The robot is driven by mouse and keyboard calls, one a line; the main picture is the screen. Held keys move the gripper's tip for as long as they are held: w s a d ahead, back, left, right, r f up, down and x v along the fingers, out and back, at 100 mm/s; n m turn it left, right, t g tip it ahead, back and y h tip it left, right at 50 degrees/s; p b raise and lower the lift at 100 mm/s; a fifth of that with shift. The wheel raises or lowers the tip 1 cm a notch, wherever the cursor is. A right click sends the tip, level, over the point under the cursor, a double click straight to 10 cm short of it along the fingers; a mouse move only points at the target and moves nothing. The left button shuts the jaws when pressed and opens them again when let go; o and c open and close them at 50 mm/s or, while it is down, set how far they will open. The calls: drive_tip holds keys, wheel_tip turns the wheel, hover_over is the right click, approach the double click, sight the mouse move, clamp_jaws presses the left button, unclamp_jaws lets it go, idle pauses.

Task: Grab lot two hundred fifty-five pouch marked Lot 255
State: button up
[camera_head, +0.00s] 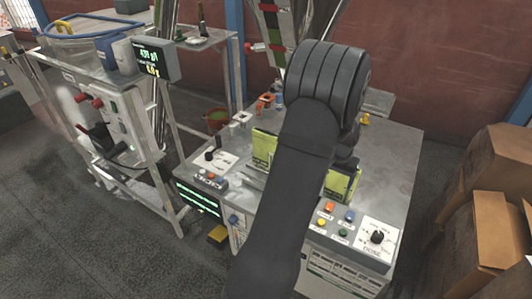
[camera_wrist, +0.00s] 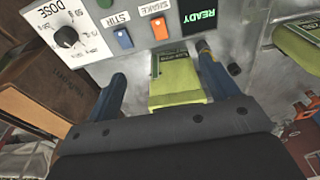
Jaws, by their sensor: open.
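A yellow-green pouch (camera_wrist: 178,82) with a dark printed label lies between the two blue fingers of my gripper (camera_wrist: 160,66) in the wrist view. The fingers are open, one on each side, and I cannot tell whether they touch it. A second yellow-green pouch (camera_wrist: 303,38) shows at the right edge of that view. In the head view, one pouch (camera_head: 264,148) stands left of my arm and part of another (camera_head: 346,184) shows to its right. My arm hides the space between them and most of my gripper. The lot numbers are too small to read.
A metal machine table (camera_head: 385,165) carries the pouches. Its front panel has coloured buttons and a DOSE dial (camera_head: 377,237), also seen in the wrist view (camera_wrist: 67,37). Cardboard boxes (camera_head: 490,225) stand at the right. A scale display (camera_head: 155,60) stands at the left.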

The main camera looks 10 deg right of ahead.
drive_tip(key=shift+w, duration=0.1)
drive_tip(key=m+y, duration=0.2)
drive_tip(key=m, duration=1.6)
approach(266, 140)
drive_tip(key=f, duration=0.1)
drive_tip(key=w+f, duration=0.1)
drive_tip(key=f, duration=0.3)
drive_tip(key=shift+w+d+f, duration=0.15)
drive_tip(key=shift+w, duration=0.15)
drive_tip(key=shift+w+a+f, duration=0.15)
drive_tip(key=shift+f, duration=0.85)
drive_tip(key=shift+w+a+f, duration=0.15)
drive_tip(key=shift+f, duration=0.85)
drive_tip(key=shift+w+a+f, duration=0.15)
drive_tip(key=shift+w+f, duration=0.05)
drive_tip(key=shift+f, duration=0.8)
drive_tip(key=shift+f, duration=0.25)
drive_tip(key=shift+r, duration=0.1)
clamp_jaws()
